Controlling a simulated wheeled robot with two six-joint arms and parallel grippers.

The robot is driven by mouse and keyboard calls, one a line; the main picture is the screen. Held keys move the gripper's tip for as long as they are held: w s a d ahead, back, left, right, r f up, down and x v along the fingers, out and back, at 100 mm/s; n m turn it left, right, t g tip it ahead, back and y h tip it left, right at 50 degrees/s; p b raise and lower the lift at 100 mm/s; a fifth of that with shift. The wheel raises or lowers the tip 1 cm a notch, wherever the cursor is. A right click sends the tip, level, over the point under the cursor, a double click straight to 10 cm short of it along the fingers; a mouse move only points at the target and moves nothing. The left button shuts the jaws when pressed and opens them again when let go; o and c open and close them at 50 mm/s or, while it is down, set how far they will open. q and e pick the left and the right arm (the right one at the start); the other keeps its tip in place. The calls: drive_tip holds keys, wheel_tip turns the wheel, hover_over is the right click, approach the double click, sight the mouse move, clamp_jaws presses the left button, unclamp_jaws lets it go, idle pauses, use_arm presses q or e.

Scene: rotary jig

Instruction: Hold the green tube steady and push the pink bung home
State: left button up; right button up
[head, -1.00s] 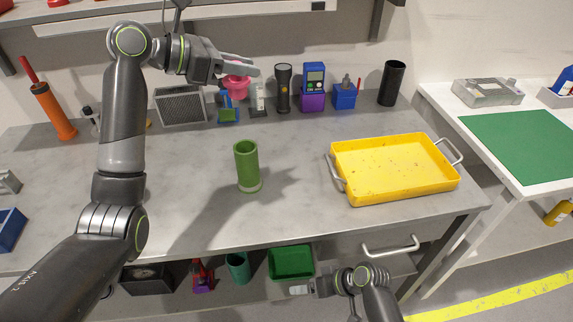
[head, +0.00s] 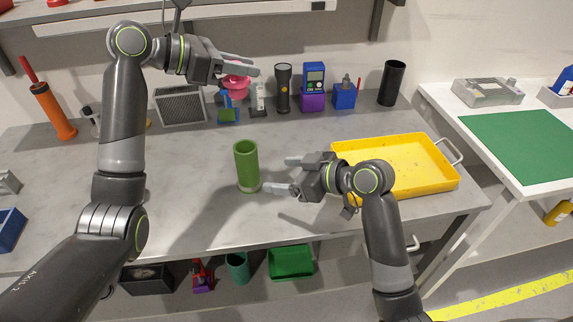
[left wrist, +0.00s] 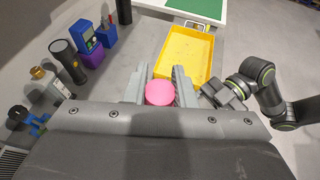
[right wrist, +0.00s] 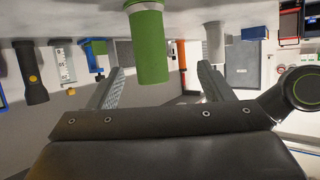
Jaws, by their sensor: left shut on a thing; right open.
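The green tube (head: 246,168) stands upright on the grey bench, with a pale band at its foot. My left gripper (head: 252,66) is shut on the pink bung (head: 237,83) and holds it up behind the tube, apart from it. In the left wrist view the bung (left wrist: 160,93) sits between the two fingers. My right gripper (head: 276,174) is open and empty just right of the tube. In the right wrist view the tube (right wrist: 148,48) shows ahead, between the spread fingers. I cannot tell whether a finger touches it.
A yellow tray (head: 420,187) lies on the right of the bench, partly behind my right arm. A torch (head: 283,88), a blue meter (head: 314,77), a black cylinder (head: 392,83) and a grey vented box (head: 180,106) line the back.

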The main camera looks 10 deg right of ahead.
sight(255, 164)
use_arm(q)
clamp_jaws()
use_arm(e)
drive_tip(key=shift+t, duration=0.3)
drive_tip(key=x, duration=0.4)
drive_tip(key=w+x, duration=0.1)
drive_tip(key=x, duration=0.3)
drive_tip(key=r+x, duration=0.1)
drive_tip(key=x, duration=0.3)
drive_tip(key=shift+w+d+f, duration=0.1)
drive_tip(key=shift+w+d, duration=0.1)
drive_tip(key=shift+w, duration=0.05)
drive_tip(key=c, duration=1.2)
use_arm(q)
wheel_tip(255, 164, down, 6)
drive_tip(key=shift+f, duration=0.15)
use_arm(e)
drive_tip(key=shift+o, duration=0.2)
